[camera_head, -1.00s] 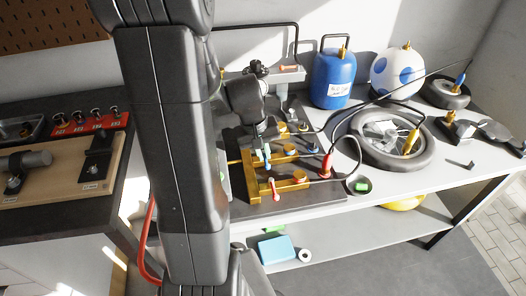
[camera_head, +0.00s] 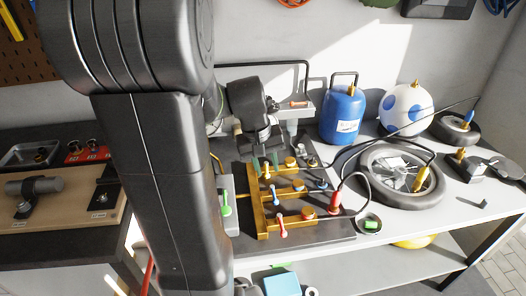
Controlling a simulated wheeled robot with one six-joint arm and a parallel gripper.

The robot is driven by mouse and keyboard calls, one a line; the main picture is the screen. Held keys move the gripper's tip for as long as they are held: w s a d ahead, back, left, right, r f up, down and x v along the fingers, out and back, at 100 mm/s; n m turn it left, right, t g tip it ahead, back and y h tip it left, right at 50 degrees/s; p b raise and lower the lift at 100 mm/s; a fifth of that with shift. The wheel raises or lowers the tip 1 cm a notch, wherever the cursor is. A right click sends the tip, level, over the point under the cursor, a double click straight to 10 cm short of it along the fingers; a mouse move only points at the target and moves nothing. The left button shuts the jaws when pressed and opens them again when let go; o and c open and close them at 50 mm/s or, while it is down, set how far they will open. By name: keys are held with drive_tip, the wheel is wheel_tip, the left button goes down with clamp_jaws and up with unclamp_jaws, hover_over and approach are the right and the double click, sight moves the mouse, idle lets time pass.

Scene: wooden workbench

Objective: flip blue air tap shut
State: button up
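A brass manifold (camera_head: 262,213) with several branches sits on a dark board on the workbench. The blue tap lever (camera_head: 272,194) is on its middle branch, left of a brass knob. It seems to point toward the front, across the branch. A red tap lever (camera_head: 282,228) is on the near branch. My gripper (camera_head: 264,163) hangs over the far branch, behind the blue lever and apart from it. Its two greenish fingertips point down with a gap between them. It appears open and empty. The gripper partly hides the far branch and its tap.
A green lever (camera_head: 226,205) sits on a grey box left of the manifold. A red fitting (camera_head: 334,202) with a hose stands at the right. Behind are a blue tank (camera_head: 342,115), a spotted ball (camera_head: 405,108) and a wheel (camera_head: 378,194). A metal frame with an orange-handled part (camera_head: 299,104) rises behind.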

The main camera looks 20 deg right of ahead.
sight(273, 192)
drive_tip(key=r, duration=0.3)
drive_tip(key=a+r, duration=0.1)
drive_tip(key=r, duration=0.1)
drive_tip(key=shift+w, duration=0.1)
drive_tip(key=shift+f, duration=0.15)
drive_tip(key=d+f, duration=0.1)
drive_tip(key=f, duration=0.8)
drive_tip(key=d+f, duration=0.1)
drive_tip(key=f, duration=0.3)
drive_tip(key=shift+s+d+f, duration=0.25)
drive_tip(key=shift+s+d, duration=0.05)
drive_tip(key=shift+d, duration=0.05)
drive_tip(key=shift+r, duration=0.1)
